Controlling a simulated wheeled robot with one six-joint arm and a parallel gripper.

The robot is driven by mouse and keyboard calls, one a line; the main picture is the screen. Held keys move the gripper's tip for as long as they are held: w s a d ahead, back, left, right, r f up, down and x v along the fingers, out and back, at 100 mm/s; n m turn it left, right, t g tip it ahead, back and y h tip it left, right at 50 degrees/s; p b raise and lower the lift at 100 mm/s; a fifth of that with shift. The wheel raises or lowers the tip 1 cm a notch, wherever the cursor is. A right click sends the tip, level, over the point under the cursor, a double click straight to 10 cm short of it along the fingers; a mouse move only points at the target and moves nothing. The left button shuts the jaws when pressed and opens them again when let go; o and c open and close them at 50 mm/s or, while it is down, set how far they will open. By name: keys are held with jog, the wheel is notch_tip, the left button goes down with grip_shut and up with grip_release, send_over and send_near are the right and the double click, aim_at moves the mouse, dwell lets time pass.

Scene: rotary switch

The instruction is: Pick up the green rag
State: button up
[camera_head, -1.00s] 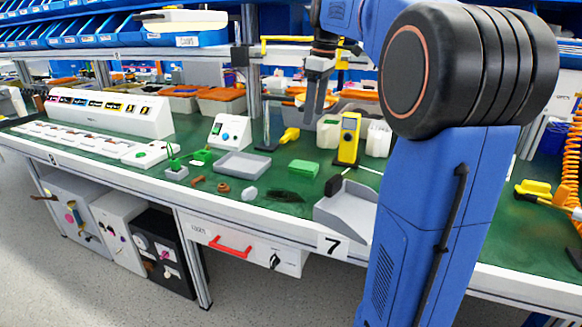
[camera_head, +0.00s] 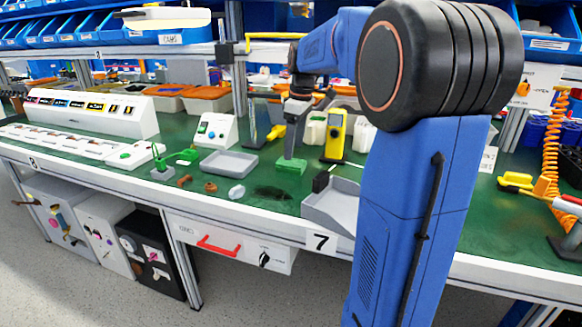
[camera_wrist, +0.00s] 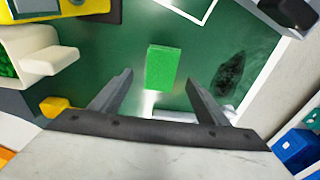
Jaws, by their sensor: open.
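The green rag (camera_head: 291,166) is a small, thick, block-like green piece lying on the green worktop. In the wrist view the rag (camera_wrist: 163,67) lies flat near the middle, just beyond and between the fingertips. My gripper (camera_head: 292,152) is above the rag, pointing down, and hides part of it in the head view. In the wrist view my gripper (camera_wrist: 158,82) is open, with one finger on each side of the rag's line and nothing between them. I cannot tell the exact height gap.
A yellow device (camera_head: 335,136) stands just right of the rag. A grey tray (camera_head: 229,163) is to its left and a grey dustpan-like scoop (camera_head: 333,203) in front right. A dark smudge (camera_head: 272,192) lies in front. A yellow-handled tool (camera_head: 276,132) is behind left.

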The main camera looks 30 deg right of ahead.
aim_at(291, 162)
jog(key=shift+w+a+f, duration=0.15)
jog(key=shift+a+f, duration=0.05)
jog(key=shift+f, duration=1.05)
jog(key=shift+w+a+f, duration=0.1)
jog(key=shift+a+f, duration=0.05)
jog(key=shift+f, duration=1.05)
jog(key=c, duration=1.1)
